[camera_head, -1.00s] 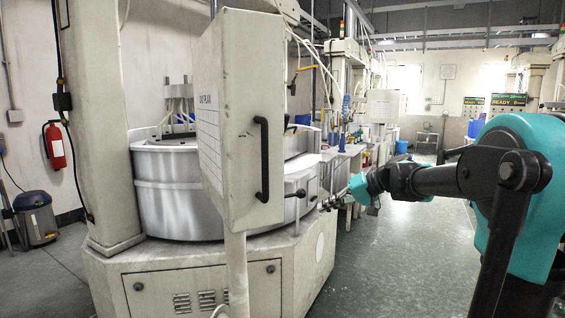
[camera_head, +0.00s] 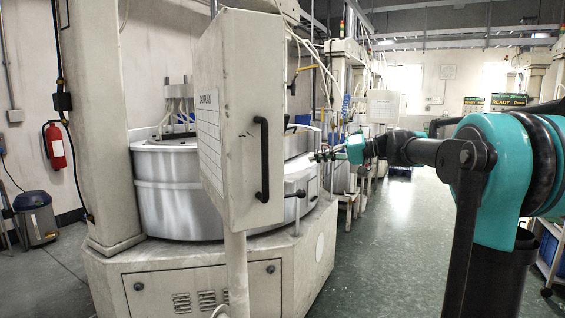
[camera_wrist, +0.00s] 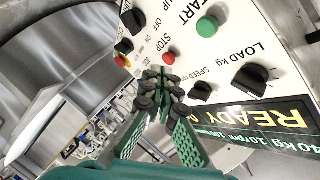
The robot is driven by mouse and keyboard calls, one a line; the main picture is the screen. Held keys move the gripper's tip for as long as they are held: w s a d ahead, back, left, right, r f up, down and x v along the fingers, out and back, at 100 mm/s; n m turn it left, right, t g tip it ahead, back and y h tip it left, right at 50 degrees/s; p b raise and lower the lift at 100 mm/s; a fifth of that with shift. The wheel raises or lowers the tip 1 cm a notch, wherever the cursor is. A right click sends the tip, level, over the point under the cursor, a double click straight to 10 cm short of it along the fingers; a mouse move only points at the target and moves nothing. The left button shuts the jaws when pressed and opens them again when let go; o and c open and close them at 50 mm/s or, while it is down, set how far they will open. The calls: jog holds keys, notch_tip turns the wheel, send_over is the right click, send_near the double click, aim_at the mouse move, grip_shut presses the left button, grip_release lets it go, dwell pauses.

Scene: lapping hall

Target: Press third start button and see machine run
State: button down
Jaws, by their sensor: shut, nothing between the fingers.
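In the wrist view a pale control panel (camera_wrist: 240,50) fills the top right. It carries a green button (camera_wrist: 207,26) by the word START and a red button (camera_wrist: 168,57) by STOP. My gripper (camera_wrist: 160,88) is shut and empty, its dark fingertips together. In that picture they lie just below the red button, with the green button up and to the right. I cannot tell whether they touch the panel. In the head view my gripper (camera_head: 316,157) is small, right of the tall cabinet (camera_head: 240,110). The panel face is hidden there.
The panel has black knobs, a red-and-yellow button (camera_wrist: 122,61) and a lit READY display (camera_wrist: 262,118). In the head view a machine with a round metal tub (camera_head: 165,190) stands behind the cabinet. Open green floor (camera_head: 400,250) lies to the right. READY screens (camera_head: 508,99) show far off.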

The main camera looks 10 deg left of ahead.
jog(key=s+a, duration=0.4)
jog(key=a, duration=0.2)
jog(key=shift+s+a, duration=0.2)
jog(key=shift+s, duration=0.05)
jog(key=shift+a, duration=0.1)
dwell(1.3)
jog(key=shift+s+a, duration=0.25)
jog(key=shift+s+a, duration=0.3)
jog(key=shift+a, duration=0.1)
dwell(0.9)
jog(key=shift+w+d, duration=0.1)
dwell(0.4)
jog(key=shift+w+d, duration=0.45)
jog(key=shift+d, duration=0.2)
jog(key=w+d, duration=0.1)
jog(key=d, duration=0.1)
jog(key=w+d, duration=0.2)
dwell(0.4)
